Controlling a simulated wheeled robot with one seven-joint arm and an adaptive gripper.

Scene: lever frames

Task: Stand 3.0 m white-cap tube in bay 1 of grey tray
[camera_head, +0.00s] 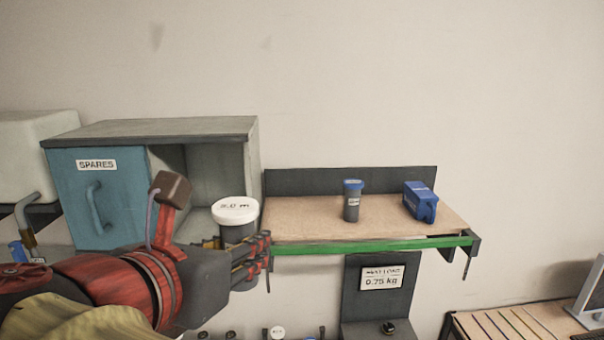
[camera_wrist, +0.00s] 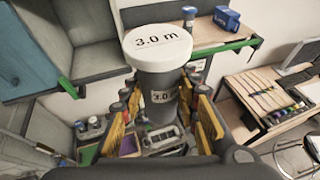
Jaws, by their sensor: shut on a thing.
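My gripper (camera_head: 243,254) is shut on the 3.0 m white-cap tube (camera_head: 236,209), a dark grey cylinder with a wide white cap. The tube is upright and held in the air in front of the cabinet's right side and the shelf's left end. In the wrist view the tube (camera_wrist: 157,42) shows "3.0 m" on its cap and a label on its body, with the gripper fingers (camera_wrist: 162,97) on both sides. I cannot make out the grey tray or bay 1 for certain; the held tube and fingers hide part of the area below.
A wooden shelf (camera_head: 300,219) with a green front edge bears a blue-capped tube (camera_head: 352,203) and a blue box (camera_head: 420,201). A cabinet with a blue SPARES door (camera_head: 120,195) stands left. Small capped items (camera_wrist: 88,126) show below. A desk (camera_head: 510,322) is lower right.

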